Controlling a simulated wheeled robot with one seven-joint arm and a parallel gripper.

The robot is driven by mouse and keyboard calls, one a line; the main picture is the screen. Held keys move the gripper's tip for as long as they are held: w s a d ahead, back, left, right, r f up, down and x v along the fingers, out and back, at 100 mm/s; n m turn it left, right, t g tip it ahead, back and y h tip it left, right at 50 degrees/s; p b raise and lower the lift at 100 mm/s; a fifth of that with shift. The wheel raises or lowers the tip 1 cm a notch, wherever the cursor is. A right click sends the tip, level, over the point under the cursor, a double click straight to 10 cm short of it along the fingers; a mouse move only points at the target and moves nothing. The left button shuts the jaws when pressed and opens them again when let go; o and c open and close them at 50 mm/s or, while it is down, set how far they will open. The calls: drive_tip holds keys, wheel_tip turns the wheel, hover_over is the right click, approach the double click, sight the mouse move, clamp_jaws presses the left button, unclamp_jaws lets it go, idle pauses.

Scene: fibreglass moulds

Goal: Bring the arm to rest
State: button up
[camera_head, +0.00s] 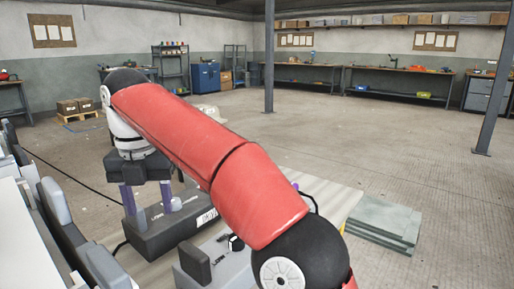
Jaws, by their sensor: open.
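My red arm (180,120) crosses the view from the lower right to the upper left. My gripper (150,210) hangs below its white wrist at the left, pointing down. Its two purple fingers stand apart with nothing seen between them, so it is open. Behind or beneath the fingers is a dark grey box-like body with a white label; I cannot tell whether they touch it.
A stack of grey-green slabs (385,222) lies on the floor at right. Boxes on a pallet (77,108), a blue cabinet (206,77), workbenches (400,90) and posts (269,60) stand farther off. The concrete floor between is largely clear.

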drive_tip(key=s+d+f+m+t, duration=0.2)
drive_tip(key=s+d+m, duration=0.1)
drive_tip(key=d+m, duration=0.75)
drive_tip(key=s+d+f+m+t, duration=0.1)
drive_tip(key=s+d+f+m, duration=0.1)
drive_tip(key=d+m, duration=0.85)
drive_tip(key=s+d+f+m+t, duration=0.2)
drive_tip(key=s+d+f+m, duration=0.8)
drive_tip(key=d+f+m, duration=0.2)
drive_tip(key=d+m, duration=0.2)
drive_tip(key=m, duration=0.2)
drive_tip(key=shift+s+d, duration=0.2)
drive_tip(key=shift+d, duration=0.15)
